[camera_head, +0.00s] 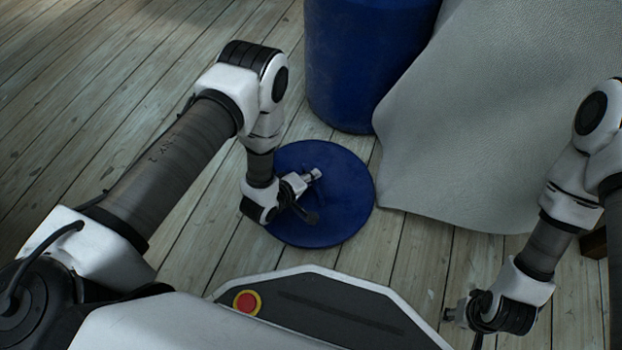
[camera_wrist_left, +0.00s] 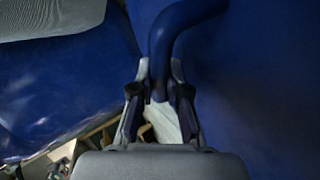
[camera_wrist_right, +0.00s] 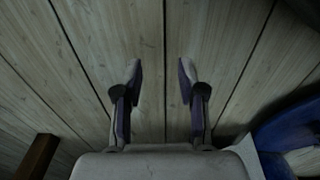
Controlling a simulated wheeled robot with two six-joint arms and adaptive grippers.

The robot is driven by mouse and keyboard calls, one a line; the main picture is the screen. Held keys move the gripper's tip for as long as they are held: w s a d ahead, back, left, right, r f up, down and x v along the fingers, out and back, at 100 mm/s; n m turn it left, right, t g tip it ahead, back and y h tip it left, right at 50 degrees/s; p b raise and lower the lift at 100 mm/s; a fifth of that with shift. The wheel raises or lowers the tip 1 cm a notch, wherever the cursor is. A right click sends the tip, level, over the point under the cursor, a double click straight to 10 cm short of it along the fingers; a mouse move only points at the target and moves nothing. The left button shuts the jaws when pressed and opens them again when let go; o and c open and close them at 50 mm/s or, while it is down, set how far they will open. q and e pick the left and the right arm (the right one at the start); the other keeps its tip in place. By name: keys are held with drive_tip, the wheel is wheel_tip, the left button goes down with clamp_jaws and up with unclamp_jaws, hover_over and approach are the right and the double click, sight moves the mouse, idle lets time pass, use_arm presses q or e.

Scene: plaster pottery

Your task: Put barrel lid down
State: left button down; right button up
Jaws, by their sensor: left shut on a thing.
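The round blue barrel lid (camera_head: 345,205) is in front of the blue barrel (camera_head: 345,70) in the head view. I cannot tell whether the lid touches the floor or hangs just above it. My left gripper (camera_head: 311,176) is over the lid. In the left wrist view, my left gripper (camera_wrist_left: 158,85) is shut on the lid's curved blue handle (camera_wrist_left: 182,30). My right gripper (camera_head: 452,318) is at the lower right, away from the lid. In the right wrist view, the right gripper (camera_wrist_right: 160,78) is open and empty above the floor planks.
A pale grey cloth (camera_head: 480,130) drapes down to the floor right of the barrel. The plank floor (camera_head: 415,250) is bare between the lid and my right arm. More open floor lies to the left. A dark wooden piece (camera_head: 593,243) shows at the right edge.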

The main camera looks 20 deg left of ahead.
use_arm(q)
drive_tip(key=c, duration=1.2)
unclamp_jaws()
drive_tip(key=shift+o, duration=0.2)
drive_tip(key=shift+s+r, duration=0.1)
drive_tip(key=shift+r, duration=0.05)
use_arm(e)
drive_tip(key=shift+r, duration=0.2)
use_arm(q)
drive_tip(key=p+v, duration=0.6)
drive_tip(key=v, duration=0.5)
drive_tip(key=shift+r+p, duration=0.1)
drive_tip(key=shift+p, duration=0.3)
drive_tip(key=shift+s+a, duration=0.15)
drive_tip(key=shift+s, duration=0.15)
use_arm(e)
wheel_tip(320, 180, up, 7)
drive_tip(key=s, duration=0.2)
drive_tip(key=shift+g, duration=0.4)
drive_tip(key=shift+a, duration=0.1)
